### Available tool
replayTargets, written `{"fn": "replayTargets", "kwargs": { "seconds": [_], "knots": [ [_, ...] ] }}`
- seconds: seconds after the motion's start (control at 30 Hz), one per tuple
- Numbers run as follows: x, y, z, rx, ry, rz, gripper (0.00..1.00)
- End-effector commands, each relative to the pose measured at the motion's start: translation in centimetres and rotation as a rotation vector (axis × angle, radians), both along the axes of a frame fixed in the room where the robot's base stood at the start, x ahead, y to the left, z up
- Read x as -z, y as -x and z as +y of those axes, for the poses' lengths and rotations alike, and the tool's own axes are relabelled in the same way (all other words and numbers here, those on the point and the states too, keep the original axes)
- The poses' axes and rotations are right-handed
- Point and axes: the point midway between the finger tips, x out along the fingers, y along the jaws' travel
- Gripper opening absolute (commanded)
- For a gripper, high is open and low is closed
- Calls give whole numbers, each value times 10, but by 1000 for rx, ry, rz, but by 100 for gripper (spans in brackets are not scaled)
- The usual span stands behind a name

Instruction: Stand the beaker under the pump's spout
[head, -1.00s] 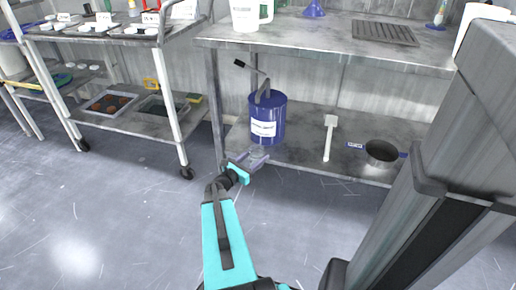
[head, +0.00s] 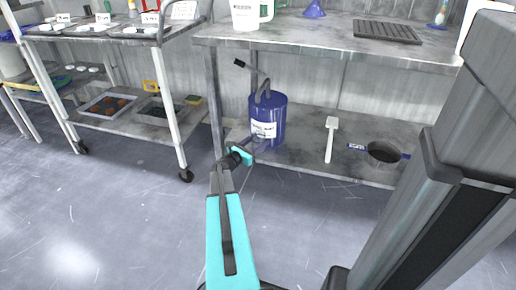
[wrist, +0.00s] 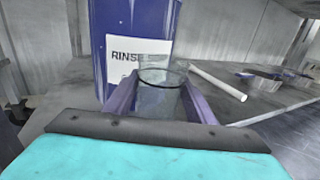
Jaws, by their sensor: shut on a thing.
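The pump is a blue can (head: 268,112) with a dark pump head and lever on top, standing on the lower shelf. Its white label shows "RINSE" in the wrist view, where the can (wrist: 112,40) fills the upper left. The spout's tip is out of the wrist view, so I cannot tell how it lines up with the beaker. The clear glass beaker (wrist: 161,97) is upright between the purple fingers of my gripper (wrist: 160,103), shut on it, just in front of the can. In the head view my gripper (head: 262,143) is low at the can's front; the beaker is hard to make out there.
A white scraper-like tool (head: 330,140) and a dark pan (head: 384,152) lie to the right on the lower shelf (head: 305,150). The upper shelf (head: 300,33) hangs over the can. A shelf post (head: 215,95) stands to the left, with a wheeled cart (head: 130,120) beyond it.

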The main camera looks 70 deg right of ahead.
Motion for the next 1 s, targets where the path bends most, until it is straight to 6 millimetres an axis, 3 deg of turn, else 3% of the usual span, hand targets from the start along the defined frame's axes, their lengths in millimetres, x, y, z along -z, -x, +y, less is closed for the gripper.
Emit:
{"fn": "replayTargets", "kwargs": {
  "seconds": [0.43,0.63,0.8,1.0],
  "knots": [
    [0,-1,-4,0,1,0,28],
    [3,-5,-19,0,2,-2,28],
    [27,-5,-16,0,0,1,28],
    [37,-5,-16,0,1,0,28]
  ]
}}
